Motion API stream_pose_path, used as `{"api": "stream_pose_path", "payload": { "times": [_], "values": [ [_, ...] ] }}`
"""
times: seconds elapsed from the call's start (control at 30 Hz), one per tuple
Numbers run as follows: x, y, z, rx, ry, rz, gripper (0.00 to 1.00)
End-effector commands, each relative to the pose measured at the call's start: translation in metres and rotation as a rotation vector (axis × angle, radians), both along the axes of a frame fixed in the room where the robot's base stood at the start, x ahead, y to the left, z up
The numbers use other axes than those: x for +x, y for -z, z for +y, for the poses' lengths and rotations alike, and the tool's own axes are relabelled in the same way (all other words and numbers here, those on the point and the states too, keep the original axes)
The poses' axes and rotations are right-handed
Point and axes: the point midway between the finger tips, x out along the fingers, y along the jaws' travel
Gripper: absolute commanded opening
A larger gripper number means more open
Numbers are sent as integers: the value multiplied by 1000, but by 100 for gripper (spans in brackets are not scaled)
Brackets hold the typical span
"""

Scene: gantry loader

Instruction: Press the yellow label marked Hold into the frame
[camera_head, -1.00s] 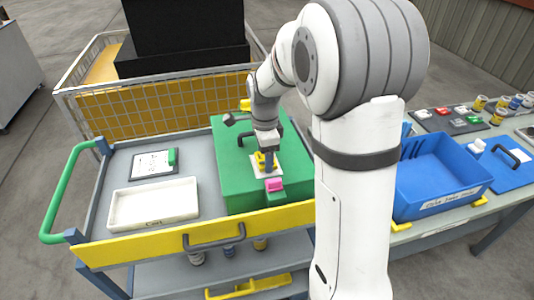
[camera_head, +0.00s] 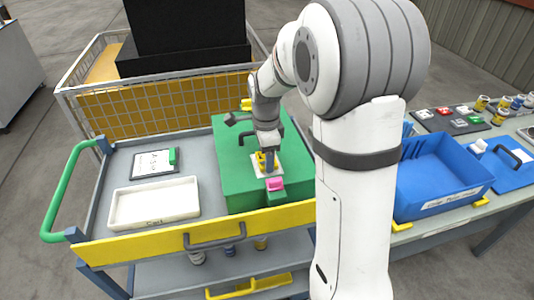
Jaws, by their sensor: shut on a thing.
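My gripper (camera_head: 270,172) points down over the front part of a green block (camera_head: 240,185) on the cart. It is shut on a small yellow piece (camera_head: 261,160), which I take to be the label; its marking is too small to read. Under the fingers lies a white plate (camera_head: 258,172) on the block's top, which may be the frame. The fingers hide much of the plate, and I cannot tell whether the yellow piece touches it. A pink piece (camera_head: 275,184) sits just in front of the fingertips, at the plate's near edge.
A white tray (camera_head: 153,222) and a clipboard-like board (camera_head: 154,164) lie on the cart left of the green block. A wire basket (camera_head: 90,110) with black boxes stands behind. A blue bin (camera_head: 436,205) is on the bench at right.

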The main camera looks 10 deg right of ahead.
Motion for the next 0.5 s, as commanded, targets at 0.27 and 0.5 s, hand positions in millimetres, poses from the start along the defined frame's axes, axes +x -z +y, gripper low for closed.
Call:
{"api": "stream_pose_path", "payload": {
  "times": [0.27, 0.5],
  "values": [
    [0, 6, 0, 0, 1, 0, 41],
    [0, 5, -1, 0, 1, 0, 71]
  ]
}}
